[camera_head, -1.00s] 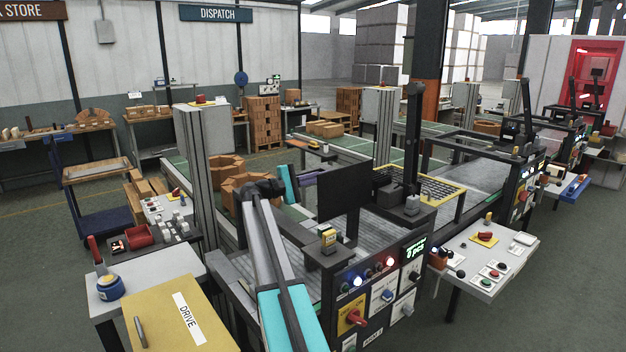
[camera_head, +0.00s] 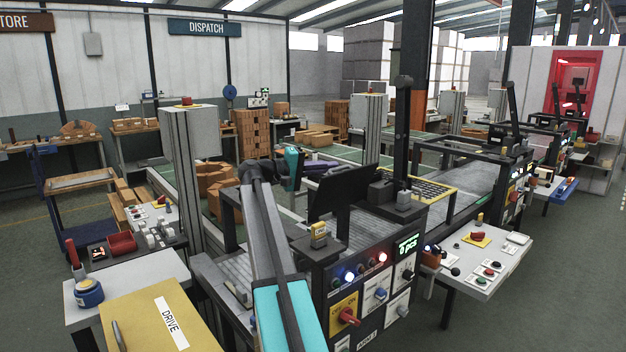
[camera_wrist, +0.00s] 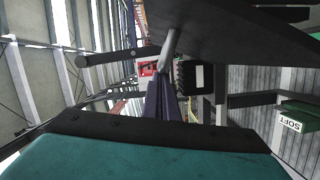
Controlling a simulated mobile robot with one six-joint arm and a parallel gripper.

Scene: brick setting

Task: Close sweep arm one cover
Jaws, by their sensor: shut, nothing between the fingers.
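A dark flat panel (camera_head: 342,194), which looks like the sweep arm cover, stands raised and slanted over the near machine. In the wrist view the dark panel (camera_wrist: 235,32) fills the upper right, with a grey rod (camera_wrist: 168,45) at its left edge. My gripper (camera_head: 330,167) is behind the panel's upper left edge in the head view, its purple fingers partly hidden. In the wrist view my gripper (camera_wrist: 163,77) is shut and empty, its tips close to the rod. I cannot tell whether they touch.
The front console (camera_head: 373,290) has knobs, lamps and a green display. A black post (camera_head: 402,140) rises right of the panel. A yellow-topped block (camera_head: 319,234) stands on the near corner. A grey cabinet column (camera_head: 190,180) is at left. A side control table (camera_head: 475,250) is at right.

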